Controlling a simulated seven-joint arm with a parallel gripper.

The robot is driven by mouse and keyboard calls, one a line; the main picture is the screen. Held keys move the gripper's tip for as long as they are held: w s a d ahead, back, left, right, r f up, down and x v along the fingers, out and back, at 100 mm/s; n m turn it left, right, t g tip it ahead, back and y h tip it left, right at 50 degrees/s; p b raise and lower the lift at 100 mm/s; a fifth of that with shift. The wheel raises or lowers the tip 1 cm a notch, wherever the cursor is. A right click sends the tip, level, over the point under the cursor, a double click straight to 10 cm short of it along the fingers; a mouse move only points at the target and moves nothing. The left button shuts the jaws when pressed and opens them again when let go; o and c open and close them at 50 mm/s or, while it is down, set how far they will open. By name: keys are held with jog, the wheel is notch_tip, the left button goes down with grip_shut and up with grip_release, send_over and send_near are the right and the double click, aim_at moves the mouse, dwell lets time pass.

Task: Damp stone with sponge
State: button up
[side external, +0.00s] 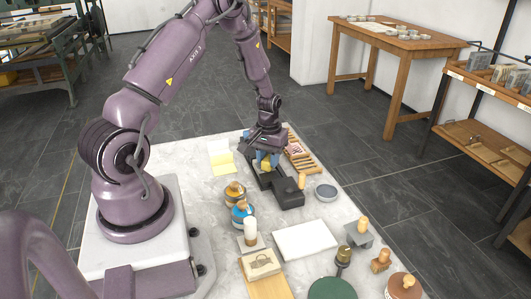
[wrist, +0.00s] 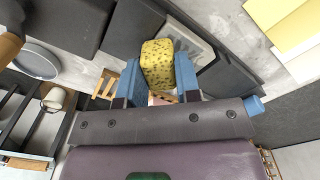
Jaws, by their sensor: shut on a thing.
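My gripper (side external: 266,158) is shut on a yellow, dark-speckled sponge (wrist: 158,65), held between its two blue fingers in the wrist view. The sponge also shows as a small yellow patch under the gripper in the side view (side external: 265,167). Beneath and beyond the sponge, a pale-edged grey slab (wrist: 193,43), which looks like the stone, lies among dark flat parts. The sponge covers part of it, and I cannot tell whether they touch. In the side view the gripper hides that slab; the dark bed (side external: 287,192) shows beside it.
A shallow grey dish (side external: 326,192) stands right of the bed. A slatted wooden rack (side external: 302,160) is behind it, and yellow sheets (side external: 221,162) lie left. Bottles (side external: 235,193), a white slab (side external: 304,240) and a block with a picture (side external: 261,264) crowd the front.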

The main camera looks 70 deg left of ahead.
jog(key=shift+s+d, duration=0.15)
jog(key=shift+s, duration=0.55)
jog(key=shift+a+r, duration=0.1)
jog(key=shift+a, duration=2.15)
jog(key=shift+d, duration=2.3)
jog(key=shift+a, duration=2.75)
jog(key=shift+d, duration=2.4)
jog(key=shift+w+d, duration=0.3)
jog(key=shift+w, duration=0.5)
jog(key=a, duration=0.4)
jog(key=shift+s+a, duration=0.1)
jog(key=shift+a, duration=0.5)
jog(key=d, duration=0.3)
jog(key=shift+d, duration=1.15)
jog(key=shift+r, duration=3.95)
